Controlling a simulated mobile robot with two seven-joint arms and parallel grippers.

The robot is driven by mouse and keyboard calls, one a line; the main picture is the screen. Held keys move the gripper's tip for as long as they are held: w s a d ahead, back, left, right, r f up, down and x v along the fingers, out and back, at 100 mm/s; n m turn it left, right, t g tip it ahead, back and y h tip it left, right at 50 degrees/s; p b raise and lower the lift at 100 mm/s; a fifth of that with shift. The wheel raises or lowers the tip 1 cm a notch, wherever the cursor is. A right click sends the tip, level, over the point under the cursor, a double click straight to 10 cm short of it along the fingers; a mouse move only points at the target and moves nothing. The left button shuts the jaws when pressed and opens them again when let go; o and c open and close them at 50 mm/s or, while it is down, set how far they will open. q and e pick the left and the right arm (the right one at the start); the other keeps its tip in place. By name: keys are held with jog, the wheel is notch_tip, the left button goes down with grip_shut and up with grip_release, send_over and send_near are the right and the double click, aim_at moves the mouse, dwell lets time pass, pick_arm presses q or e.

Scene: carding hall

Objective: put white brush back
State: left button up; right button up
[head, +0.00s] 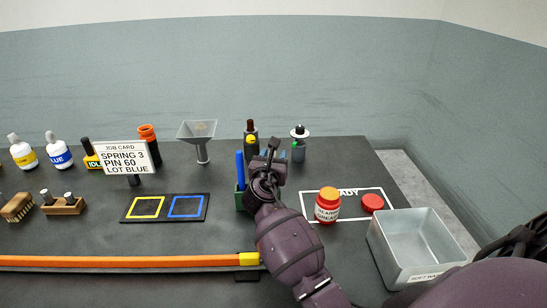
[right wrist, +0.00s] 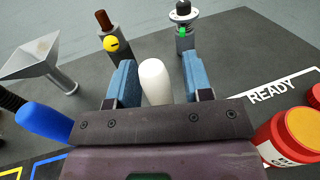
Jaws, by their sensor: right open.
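The white brush shows in the right wrist view as a rounded white handle (right wrist: 156,84) between the two blue fingers of my right gripper (right wrist: 159,62). The gripper is open, with a visible gap at least on the handle's right side. The brush's lower part is hidden by the gripper body. In the head view my right gripper (head: 272,156) is over the table by a green holder (head: 240,199), and its arm hides the white brush. A blue handle (head: 240,168) stands in that holder; it also shows in the right wrist view (right wrist: 44,121). My left gripper is not in view.
A red jar (head: 327,207) and red lid (head: 372,202) are right, in the READY outline. A metal bin (head: 420,247) is at the right edge. An orange bar (head: 130,262) lies in front.

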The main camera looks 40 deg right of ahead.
jog(key=shift+r, duration=0.15)
jog(key=v, duration=1.2)
